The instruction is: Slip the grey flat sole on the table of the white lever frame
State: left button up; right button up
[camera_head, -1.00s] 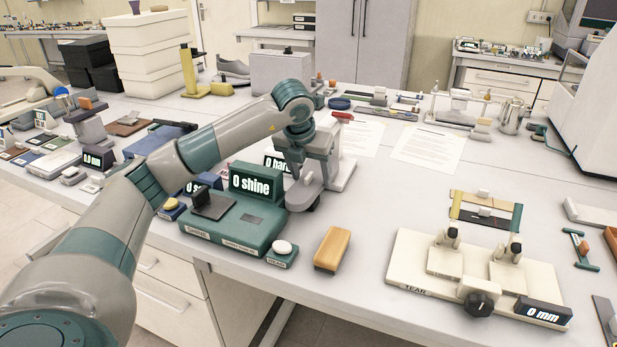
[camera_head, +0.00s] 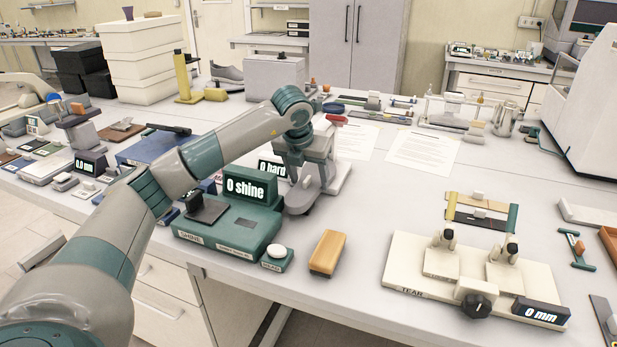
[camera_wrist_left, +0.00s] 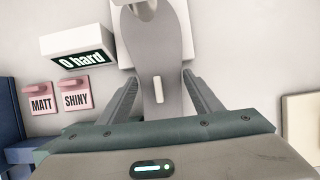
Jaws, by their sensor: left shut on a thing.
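The grey flat sole (camera_head: 300,199) is held by my left gripper (camera_head: 305,178), with its rounded near end sticking out towards the table's front. In the left wrist view the sole (camera_wrist_left: 160,55) lies between the two fingers (camera_wrist_left: 162,92), which are shut on it, and a small pale tab sits on its face. The white lever frame (camera_head: 339,177), with a red lever on top, stands behind and right of the gripper. In the wrist view the sole's far part overlaps the frame's white table (camera_wrist_left: 125,55), below a grey round part. I cannot tell whether sole and table touch. My right gripper is out of view.
The "0 hard" display (camera_head: 272,168) stands left of the frame. The green "0 shine" device (camera_head: 232,222) is close on the left. An orange block (camera_head: 328,253) and the cream tear device (camera_head: 405,262) are in front and right. Bare table lies right of the frame.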

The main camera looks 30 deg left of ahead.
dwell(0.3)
pick_arm(q)
jog(key=o, duration=1.2)
jog(key=shift+w, duration=0.1)
jog(key=shift+o, duration=0.2)
jog(key=shift+r, duration=0.1)
jog(key=shift+s+r, duration=0.25)
jog(key=shift+r, duration=0.3)
jog(key=b+v, duration=0.2)
jog(key=v, duration=1.4)
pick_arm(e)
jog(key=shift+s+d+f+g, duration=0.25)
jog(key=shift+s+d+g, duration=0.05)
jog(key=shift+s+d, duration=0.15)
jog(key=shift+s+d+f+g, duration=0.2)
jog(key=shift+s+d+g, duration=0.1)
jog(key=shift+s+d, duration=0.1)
